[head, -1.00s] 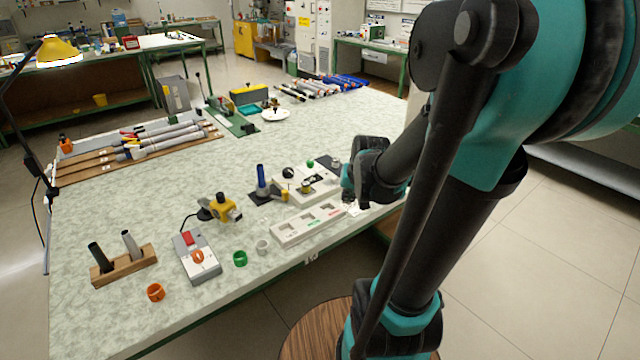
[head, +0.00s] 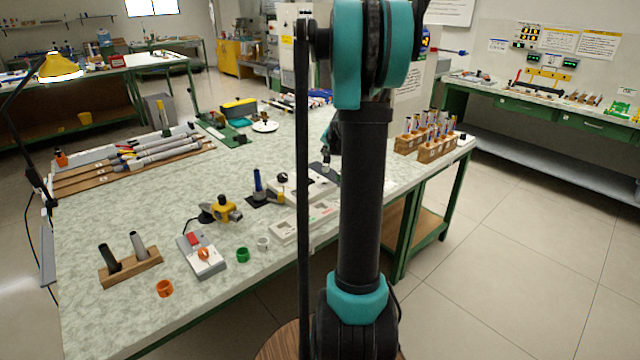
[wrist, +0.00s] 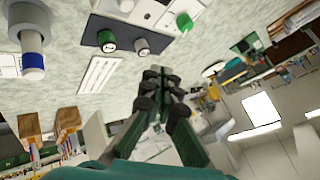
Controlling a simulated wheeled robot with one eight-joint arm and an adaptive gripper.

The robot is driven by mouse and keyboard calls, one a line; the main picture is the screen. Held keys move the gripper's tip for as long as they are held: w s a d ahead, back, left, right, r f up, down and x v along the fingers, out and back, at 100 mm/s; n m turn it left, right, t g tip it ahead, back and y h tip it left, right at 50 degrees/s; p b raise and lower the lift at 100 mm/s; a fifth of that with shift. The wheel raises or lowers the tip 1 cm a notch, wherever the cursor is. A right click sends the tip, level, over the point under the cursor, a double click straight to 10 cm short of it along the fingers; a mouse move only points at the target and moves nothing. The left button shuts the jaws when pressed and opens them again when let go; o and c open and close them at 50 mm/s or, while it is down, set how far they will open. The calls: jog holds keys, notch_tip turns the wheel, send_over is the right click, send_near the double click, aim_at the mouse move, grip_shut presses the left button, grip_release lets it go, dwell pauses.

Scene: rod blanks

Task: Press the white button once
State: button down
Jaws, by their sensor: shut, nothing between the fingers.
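A dark plate (wrist: 122,37) carries a green-topped button (wrist: 107,41) and a pale grey-white button (wrist: 142,46) beside it; the pale one looks like the white button. My gripper (wrist: 160,76) is shut and empty. In the wrist view its fingertips lie just below and right of the pale button, seemingly apart from it. In the head view the gripper (head: 333,143) is partly hidden behind my arm, above the table's far right part near that plate; contact cannot be made out there.
A grey box with a red button (head: 193,239) and an orange ring stands on the table's near side. Wooden racks (head: 436,150) of several tubes stand at the right corner.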

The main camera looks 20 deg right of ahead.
aim_at(326, 181)
jog(key=shift+f, duration=4.4)
jog(key=shift+f, duration=0.4)
jog(key=shift+f, duration=0.5)
jog(key=shift+r, duration=0.9)
jog(key=shift+r, duration=0.1)
jog(key=shift+r, duration=2.45)
